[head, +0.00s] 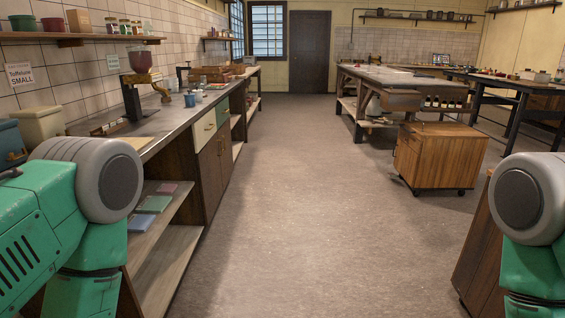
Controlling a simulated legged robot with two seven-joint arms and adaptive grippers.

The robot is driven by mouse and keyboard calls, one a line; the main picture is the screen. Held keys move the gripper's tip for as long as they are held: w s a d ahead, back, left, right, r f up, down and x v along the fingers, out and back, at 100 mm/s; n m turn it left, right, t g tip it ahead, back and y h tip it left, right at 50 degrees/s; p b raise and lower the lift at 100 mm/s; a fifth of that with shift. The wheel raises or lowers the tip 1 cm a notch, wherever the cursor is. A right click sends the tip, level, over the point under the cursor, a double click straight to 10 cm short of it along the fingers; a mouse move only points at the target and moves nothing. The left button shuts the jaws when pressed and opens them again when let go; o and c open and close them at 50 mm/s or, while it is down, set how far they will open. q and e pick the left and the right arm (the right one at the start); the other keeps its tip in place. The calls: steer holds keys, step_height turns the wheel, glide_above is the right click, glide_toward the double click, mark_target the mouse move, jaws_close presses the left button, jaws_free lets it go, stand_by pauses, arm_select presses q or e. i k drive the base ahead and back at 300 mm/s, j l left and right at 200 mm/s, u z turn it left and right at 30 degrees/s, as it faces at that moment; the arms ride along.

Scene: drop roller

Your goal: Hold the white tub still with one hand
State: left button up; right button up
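A cream-white tub (40,126) stands on the counter at the left edge, with its lower part hidden behind my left arm. It is the only thing here that looks like the white tub, but I cannot be sure that it is the one. Green and grey links of my arms show at the lower left and right. Neither gripper is in view, and nothing is seen touching the tub.
A wooden cabinet on casters (440,160) stands at right. The middle floor (290,210) is clear.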

mark_target(199, 97)
steer(key=i, duration=1.95)
steer(key=i+u, duration=0.1)
steer(key=i, duration=0.4)
steer(key=i+l+u, duration=0.15)
steer(key=i, duration=0.35)
steer(key=i+l+u, duration=0.1)
steer(key=i, duration=0.35)
steer(key=i+l+u, duration=0.15)
steer(key=i, duration=0.35)
